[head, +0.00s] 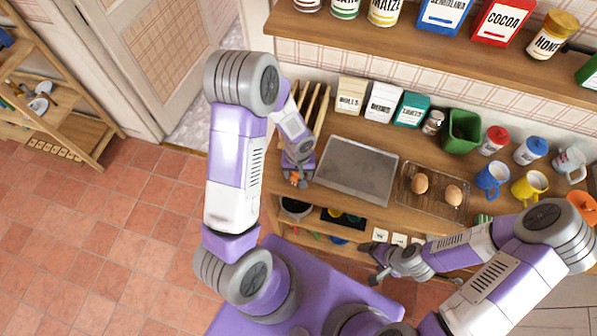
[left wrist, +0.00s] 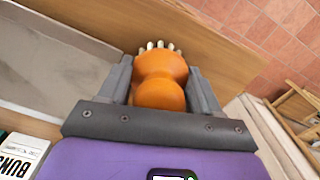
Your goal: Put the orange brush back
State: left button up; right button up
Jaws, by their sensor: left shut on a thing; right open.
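The orange brush (left wrist: 160,80) is between the two fingers of my left gripper (left wrist: 160,88) in the left wrist view. Its rounded orange body faces the camera, and pale bristle tips show beyond it. In the head view the orange brush (head: 295,179) is a small patch at the tip of my left gripper (head: 296,181), over the left front part of the wooden counter. My left gripper is shut on it. Whether the brush touches the counter cannot be told. My right gripper (head: 376,264) is open, low in front of the counter, with nothing visible in it.
A grey slab (head: 355,170) lies right of my left gripper. A slatted wooden rack (head: 316,108) stands behind it. A wire rack (head: 433,190) holds two brown round items. Boxes, a green bin (head: 461,131) and mugs line the back. A dark pan (head: 296,207) sits below the counter front.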

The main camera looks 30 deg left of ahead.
pick_arm(q)
jog(key=shift+f, duration=0.15)
jog(key=o, duration=1.1)
jog(key=shift+r, duration=0.35)
notch_tip(320, 180, up, 12)
jog(key=shift+f+p, duration=0.15)
jog(key=shift+p, duration=0.55)
